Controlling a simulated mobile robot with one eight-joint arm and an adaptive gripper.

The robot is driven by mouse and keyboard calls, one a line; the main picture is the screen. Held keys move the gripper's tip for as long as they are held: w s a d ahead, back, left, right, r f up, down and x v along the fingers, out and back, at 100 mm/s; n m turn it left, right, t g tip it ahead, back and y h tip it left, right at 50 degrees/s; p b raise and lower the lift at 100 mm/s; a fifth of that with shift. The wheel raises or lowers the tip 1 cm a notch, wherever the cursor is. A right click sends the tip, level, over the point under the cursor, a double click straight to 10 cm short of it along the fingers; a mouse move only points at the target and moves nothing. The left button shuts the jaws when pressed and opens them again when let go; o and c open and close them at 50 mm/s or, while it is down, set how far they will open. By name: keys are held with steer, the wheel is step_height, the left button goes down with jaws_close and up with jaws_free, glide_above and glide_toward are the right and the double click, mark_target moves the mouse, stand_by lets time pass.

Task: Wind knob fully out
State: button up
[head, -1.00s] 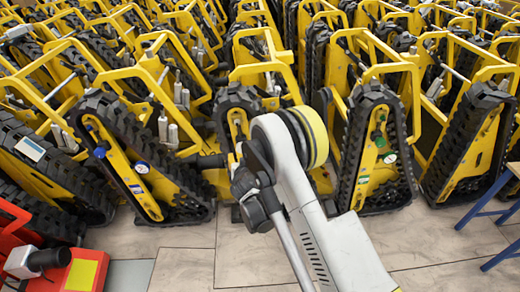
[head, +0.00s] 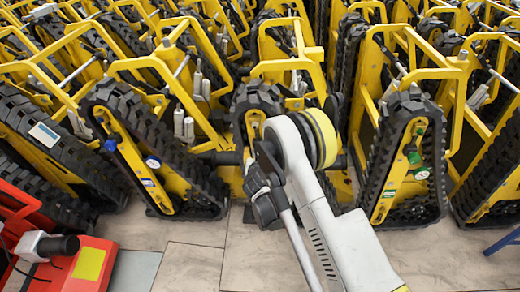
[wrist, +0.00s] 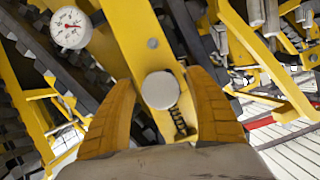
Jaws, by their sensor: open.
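In the wrist view a round grey-white knob (wrist: 160,90) sits on a yellow plate, with a small dark spring-like part below it. My gripper (wrist: 160,80) is open, with one orange-yellow finger on each side of the knob; I cannot tell whether either finger touches it. A white dial gauge (wrist: 70,27) with a red needle is at the upper left. In the head view my arm hides the gripper and the knob, in front of the middle yellow tracked carrier (head: 262,100).
Tracked carriers stand close together in rows. The left one has a blue knob (head: 110,145) and a gauge (head: 153,162); the right one has a green knob (head: 422,173). A red machine (head: 60,268) is at the lower left. Tiled floor (head: 195,262) in front is clear.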

steer(key=shift+s, duration=0.2)
steer(key=shift+c, duration=0.2)
steer(key=c, duration=1.2)
steer(key=shift+o, duration=0.2)
steer(key=shift+a+n, duration=0.1)
steer(key=shift+n, duration=0.2)
steer(key=shift+n+h, duration=0.9)
steer(key=shift+n, duration=0.3)
steer(key=n+h, duration=0.2)
steer(key=n, duration=0.1)
steer(key=shift+r, duration=0.1)
steer(key=n+t+h, duration=0.1)
steer(key=n+h, duration=0.1)
steer(key=n, duration=0.1)
steer(key=shift+d+r+n+t+h, duration=0.15)
steer(key=shift+n+t+h, duration=0.15)
steer(key=shift+n, duration=0.6)
steer(key=shift+d+f+n+t+h, duration=0.15)
steer(key=shift+n+h, duration=0.25)
steer(key=shift+n, duration=0.5)
steer(key=shift+r, duration=0.1)
